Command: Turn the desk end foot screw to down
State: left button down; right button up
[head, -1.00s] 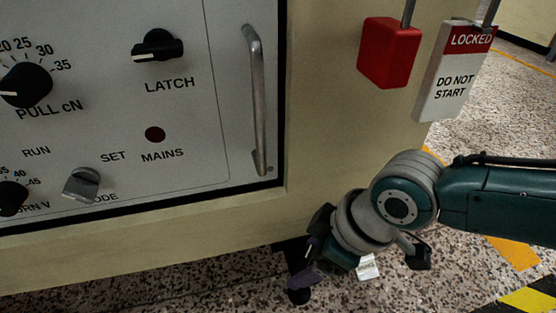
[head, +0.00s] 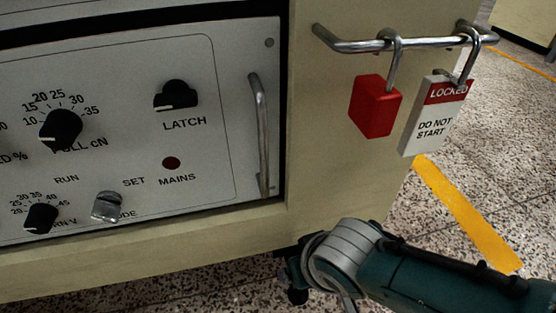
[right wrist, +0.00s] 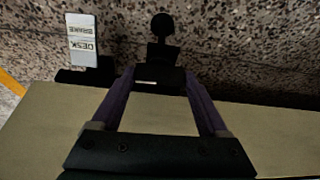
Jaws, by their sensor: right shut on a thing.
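The foot screw (right wrist: 161,52) shows in the right wrist view as a black collar with a short white mark, a stem and a round end, over the speckled floor. My right gripper (right wrist: 160,76) has its two purple fingers on either side of the collar and is shut on it. In the head view my right arm reaches in from the lower right to below the cabinet's bottom edge, where the fingers are largely hidden. A white tag (right wrist: 83,45) reading DESK BRAKE, upside down, stands beside the screw on a black part. My left gripper is not in view.
The cream cabinet (head: 345,195) stands close above my right gripper. Its front panel (head: 215,60) carries several knobs and a metal handle (head: 259,135). A red padlock (head: 375,107) and a LOCKED tag (head: 434,120) hang from a bar at right. Open floor lies right.

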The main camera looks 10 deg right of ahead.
jog(key=shift+m, duration=0.5)
jog(key=o, duration=1.1)
jog(key=p+v, duration=1)
jog(key=shift+a+p, duration=0.15)
jog(key=shift+p, duration=0.15)
